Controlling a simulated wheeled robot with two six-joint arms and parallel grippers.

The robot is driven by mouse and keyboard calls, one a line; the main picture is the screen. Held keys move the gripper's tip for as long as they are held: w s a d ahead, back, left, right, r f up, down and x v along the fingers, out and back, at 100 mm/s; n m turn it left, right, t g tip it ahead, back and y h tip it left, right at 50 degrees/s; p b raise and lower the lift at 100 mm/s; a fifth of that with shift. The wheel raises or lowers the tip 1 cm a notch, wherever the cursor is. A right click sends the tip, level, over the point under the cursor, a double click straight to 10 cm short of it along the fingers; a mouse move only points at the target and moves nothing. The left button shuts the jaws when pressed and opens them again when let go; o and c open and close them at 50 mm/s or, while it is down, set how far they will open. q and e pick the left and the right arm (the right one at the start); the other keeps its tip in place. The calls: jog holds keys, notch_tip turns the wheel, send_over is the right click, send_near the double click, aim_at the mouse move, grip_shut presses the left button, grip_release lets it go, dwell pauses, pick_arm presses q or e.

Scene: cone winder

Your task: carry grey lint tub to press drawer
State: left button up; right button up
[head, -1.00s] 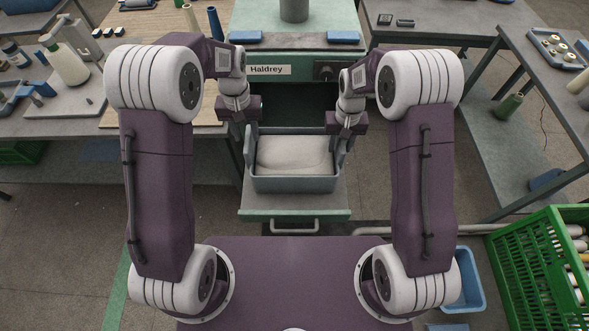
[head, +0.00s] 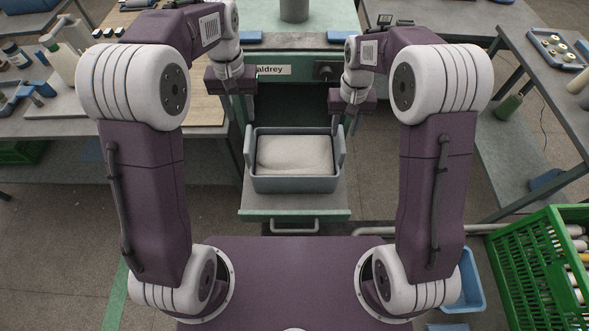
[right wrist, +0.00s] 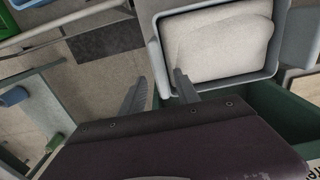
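The grey lint tub (head: 295,184) stands upright on the pulled-out press drawer (head: 268,214), with a pale lint mass (head: 295,154) inside. The tub also shows in the right wrist view (right wrist: 157,50). My left gripper (head: 239,110) is above and behind the tub's left side, apart from it and seemingly open; its fingers are partly hidden. My right gripper (head: 346,122) is above the tub's right side.
The green-topped press (head: 300,37) with its name plate stands behind the drawer. Workbenches flank it: a wooden-topped one (head: 200,112) at left, a grey one (head: 545,95) at right. A green crate (head: 520,262) of cones and a blue bin (head: 468,285) stand at lower right.

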jog(key=shift+r, duration=1.95)
